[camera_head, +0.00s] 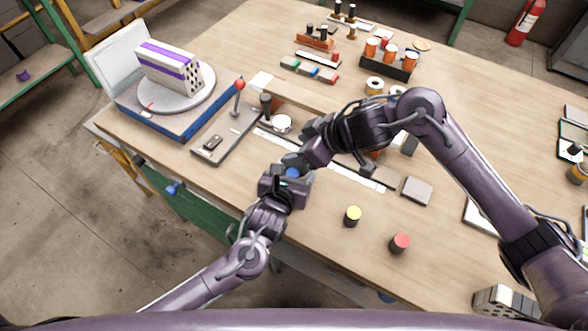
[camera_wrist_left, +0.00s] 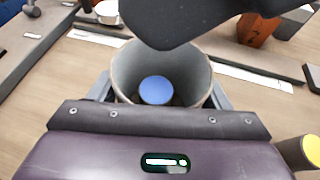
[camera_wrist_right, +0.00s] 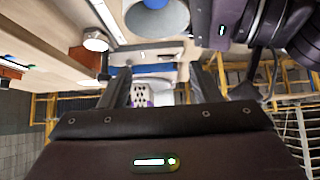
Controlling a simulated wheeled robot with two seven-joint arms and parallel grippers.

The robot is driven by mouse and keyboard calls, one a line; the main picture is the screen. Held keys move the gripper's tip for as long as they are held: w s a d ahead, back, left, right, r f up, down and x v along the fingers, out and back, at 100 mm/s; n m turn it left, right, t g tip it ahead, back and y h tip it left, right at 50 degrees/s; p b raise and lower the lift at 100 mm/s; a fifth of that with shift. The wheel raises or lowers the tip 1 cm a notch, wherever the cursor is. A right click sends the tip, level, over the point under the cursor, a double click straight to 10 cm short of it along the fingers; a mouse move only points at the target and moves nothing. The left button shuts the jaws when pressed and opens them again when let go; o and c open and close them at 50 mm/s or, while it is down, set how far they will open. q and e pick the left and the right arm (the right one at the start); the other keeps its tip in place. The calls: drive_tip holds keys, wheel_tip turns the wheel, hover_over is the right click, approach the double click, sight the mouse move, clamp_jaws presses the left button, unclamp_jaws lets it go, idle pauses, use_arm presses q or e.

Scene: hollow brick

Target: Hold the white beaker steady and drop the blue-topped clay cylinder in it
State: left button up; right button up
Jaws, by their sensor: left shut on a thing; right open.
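The white beaker (camera_wrist_left: 196,72) looks grey in shade and stands between the fingers of my left gripper (camera_head: 290,176), which is shut on it. The blue-topped clay cylinder (camera_wrist_left: 156,90) is inside the beaker, its round blue top facing up; the blue top also shows in the head view (camera_head: 292,173). In the right wrist view the beaker (camera_wrist_right: 172,20) is at the top edge with the blue top in its mouth. My right gripper (camera_wrist_right: 160,88) is open with nothing between its fingers, close beside and above the beaker. In the head view it partly hides the beaker.
A yellow-topped cylinder (camera_head: 353,216) and a red-topped cylinder (camera_head: 400,243) stand at the table's front. A grey block (camera_head: 416,191) lies right of the beaker. A lever board (camera_head: 222,137) and a turntable (camera_head: 178,97) with a hollow brick (camera_head: 168,67) are at left.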

idle(0.4)
wheel_tip(320, 180, up, 6)
idle(0.6)
use_arm(q)
drive_tip(key=o, duration=1.3)
drive_tip(key=shift+c, duration=0.2)
